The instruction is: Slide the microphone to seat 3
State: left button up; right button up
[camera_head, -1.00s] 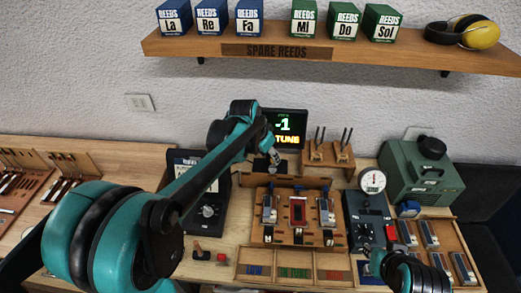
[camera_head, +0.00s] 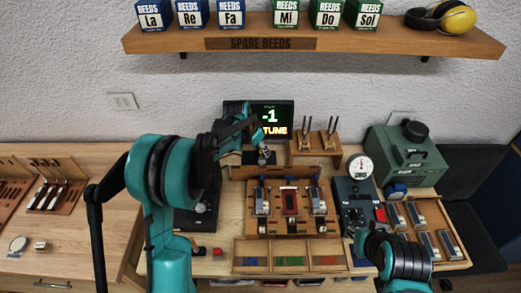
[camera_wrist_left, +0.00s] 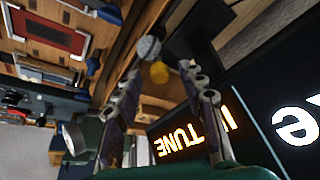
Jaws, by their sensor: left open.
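My left gripper (camera_head: 262,148) hangs in front of the tuner screen, behind the action tray; its fingers are small and partly hidden by my arm in the head view. In the left wrist view, its two fingers (camera_wrist_left: 162,72) are apart, with nothing gripped between them. A grey round head, likely the microphone (camera_wrist_left: 148,47), is just beyond the fingertips, with a yellow round thing (camera_wrist_left: 159,72) close to it. I cannot tell whether the fingers touch it. Seat 3 cannot be made out. Only part of my right arm shows at lower right; its gripper does not show.
The lit tuner screen (camera_head: 271,120) stands close behind the gripper. A wooden tray (camera_head: 247,207) with reed parts is in front. A wooden holder with forks (camera_head: 315,148), a dial gauge (camera_head: 360,166) and a green case (camera_head: 405,160) stand to the right. A shelf (camera_head: 450,43) runs above.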

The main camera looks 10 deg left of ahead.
pick_arm(q)
jog(key=shift+c, duration=0.4)
grip_shut()
jog(key=shift+d, duration=0.15)
jog(key=w+d, duration=0.2)
jog(key=d, duration=0.8)
jog(key=w+d, duration=0.2)
jog(key=d, duration=0.8)
jog(key=shift+w+d, duration=0.15)
jog(key=shift+d, duration=0.15)
